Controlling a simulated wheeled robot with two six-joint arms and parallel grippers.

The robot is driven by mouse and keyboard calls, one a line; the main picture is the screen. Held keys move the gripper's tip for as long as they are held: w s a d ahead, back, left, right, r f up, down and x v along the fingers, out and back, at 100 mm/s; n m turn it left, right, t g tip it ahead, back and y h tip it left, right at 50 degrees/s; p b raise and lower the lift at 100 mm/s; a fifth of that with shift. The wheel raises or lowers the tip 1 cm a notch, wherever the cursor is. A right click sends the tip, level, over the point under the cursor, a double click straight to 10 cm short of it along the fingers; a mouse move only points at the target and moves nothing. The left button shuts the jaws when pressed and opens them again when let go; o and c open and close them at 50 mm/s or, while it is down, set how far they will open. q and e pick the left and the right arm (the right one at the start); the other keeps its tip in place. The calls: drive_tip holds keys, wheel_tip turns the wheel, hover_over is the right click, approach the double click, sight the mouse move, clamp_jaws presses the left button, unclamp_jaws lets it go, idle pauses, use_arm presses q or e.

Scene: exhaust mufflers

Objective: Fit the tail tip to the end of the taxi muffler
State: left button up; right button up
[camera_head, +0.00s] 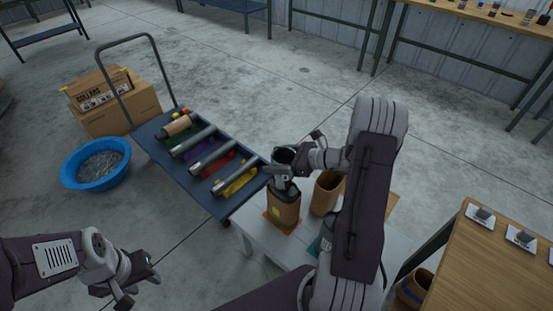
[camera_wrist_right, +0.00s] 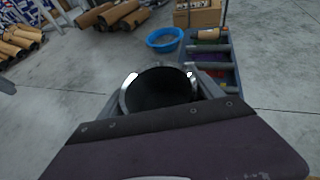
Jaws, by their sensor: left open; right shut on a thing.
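The tail tip (camera_head: 284,155) is a short, dark, round tube with an open mouth. My right gripper (camera_head: 283,173) is shut on it and holds it at the top of a brown muffler (camera_head: 284,208). I cannot tell whether tip and muffler touch; the gripper hides the joint. In the right wrist view the tip's dark mouth (camera_wrist_right: 160,90) fills the space between the fingers, and the muffler is hidden. My left gripper (camera_head: 140,284) is open and empty over the floor at lower left.
The muffler stands on an orange mat (camera_head: 270,224) on a pale table (camera_head: 256,236). A brown open cylinder (camera_head: 327,192) stands close to its right. A blue cart (camera_head: 222,208) with several pipes is to the left, beside a blue basin (camera_head: 97,163). A wooden table (camera_head: 470,265) is at right.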

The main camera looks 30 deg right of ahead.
drive_tip(key=o, duration=1.4)
drive_tip(key=shift+o, duration=0.2)
drive_tip(key=p+v, duration=0.1)
drive_tip(key=v, duration=0.8)
drive_tip(key=shift+r+p, duration=0.15)
drive_tip(key=shift+p, duration=0.15)
